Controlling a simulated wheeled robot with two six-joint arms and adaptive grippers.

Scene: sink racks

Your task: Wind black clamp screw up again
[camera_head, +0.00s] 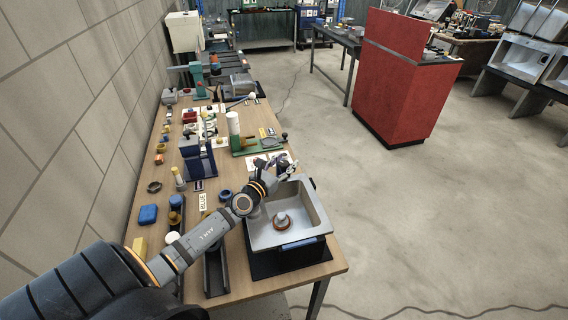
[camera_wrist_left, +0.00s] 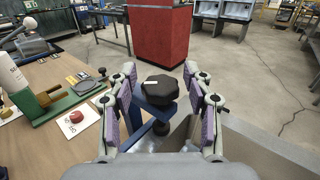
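The black clamp screw's knob (camera_wrist_left: 161,88) shows in the left wrist view, many-sided with a small white mark on top. A dark round part (camera_wrist_left: 160,128) shows below it. The blue clamp frame (camera_wrist_left: 133,112) stands beside the screw by the sink wall. My left gripper (camera_wrist_left: 160,78) is open, its purple-padded fingers on either side of the knob with a visible gap on each side. In the head view my left gripper (camera_head: 284,168) is at the back edge of the metal sink (camera_head: 318,213) and largely hides the clamp. My right gripper is out of view.
A green stand with a white cylinder (camera_head: 233,127) stands behind the gripper on the wooden bench. A grey fitting with an orange ring (camera_head: 282,222) sits in the sink.

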